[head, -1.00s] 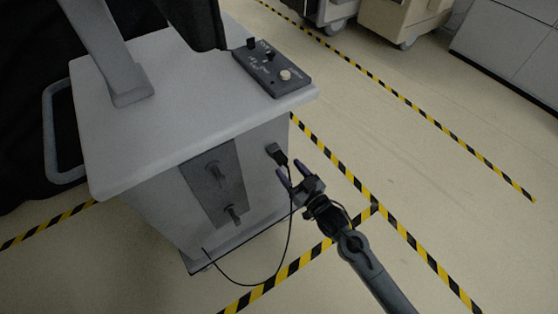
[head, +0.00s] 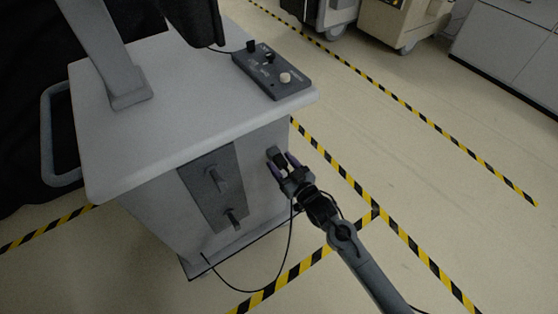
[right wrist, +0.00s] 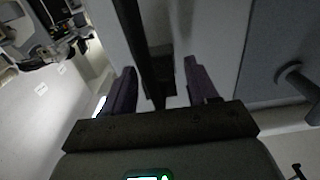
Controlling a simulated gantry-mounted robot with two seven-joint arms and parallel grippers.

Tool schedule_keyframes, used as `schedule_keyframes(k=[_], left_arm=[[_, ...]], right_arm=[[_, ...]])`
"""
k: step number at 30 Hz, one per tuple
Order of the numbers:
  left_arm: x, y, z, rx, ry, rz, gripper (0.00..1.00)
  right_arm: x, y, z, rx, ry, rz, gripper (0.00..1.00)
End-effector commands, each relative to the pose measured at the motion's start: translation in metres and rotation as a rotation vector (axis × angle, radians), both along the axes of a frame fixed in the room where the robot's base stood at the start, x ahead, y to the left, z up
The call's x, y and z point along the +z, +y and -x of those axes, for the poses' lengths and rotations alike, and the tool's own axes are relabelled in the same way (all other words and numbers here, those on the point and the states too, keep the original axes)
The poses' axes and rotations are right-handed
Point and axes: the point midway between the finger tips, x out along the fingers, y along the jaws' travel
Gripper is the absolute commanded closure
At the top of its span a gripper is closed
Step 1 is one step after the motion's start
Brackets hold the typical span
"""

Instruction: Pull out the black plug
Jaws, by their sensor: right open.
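The black plug (head: 276,153) sits in the front face of the grey cart, near its right edge. Its black cable hangs down and loops left along the cart's base. My right gripper (head: 282,166) is open at the plug, with its purple fingers on either side of it. In the right wrist view, the open fingers (right wrist: 162,90) flank the dark plug and cable (right wrist: 155,65); I cannot tell whether they touch it. My left gripper is not in view.
The cart's top (head: 170,95) carries a control box (head: 272,72) with knobs. A panel with two knobs (head: 215,187) is left of the plug. Yellow-black tape (head: 330,165) marks the floor. Other carts (head: 395,22) stand at the back. Floor to the right is clear.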

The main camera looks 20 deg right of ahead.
Motion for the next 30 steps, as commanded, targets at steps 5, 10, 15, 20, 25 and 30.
schedule_keyframes(k=[5, 10, 15, 20, 25, 30], left_arm=[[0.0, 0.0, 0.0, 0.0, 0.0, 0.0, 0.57], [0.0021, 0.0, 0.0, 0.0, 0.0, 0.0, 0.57], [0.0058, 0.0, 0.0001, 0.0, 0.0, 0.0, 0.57], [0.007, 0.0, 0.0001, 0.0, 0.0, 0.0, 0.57], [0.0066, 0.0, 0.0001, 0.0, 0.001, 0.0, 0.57], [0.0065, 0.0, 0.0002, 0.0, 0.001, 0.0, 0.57]], right_arm=[[-0.0001, -0.0001, 0.0002, 0.0, 0.0, 0.0, 0.42], [0.0006, -0.0001, 0.0002, 0.0, 0.0, 0.0, 0.42], [0.001, -0.0002, 0.0001, 0.0, 0.0, 0.0, 0.42], [0.0001, -0.0003, 0.0002, 0.0, 0.0, 0.0, 0.42], [-0.0003, -0.0002, 0.0001, 0.0, 0.0, 0.0, 0.42], [-0.0002, -0.0002, 0.0001, 0.0, 0.0, 0.0, 0.42]])
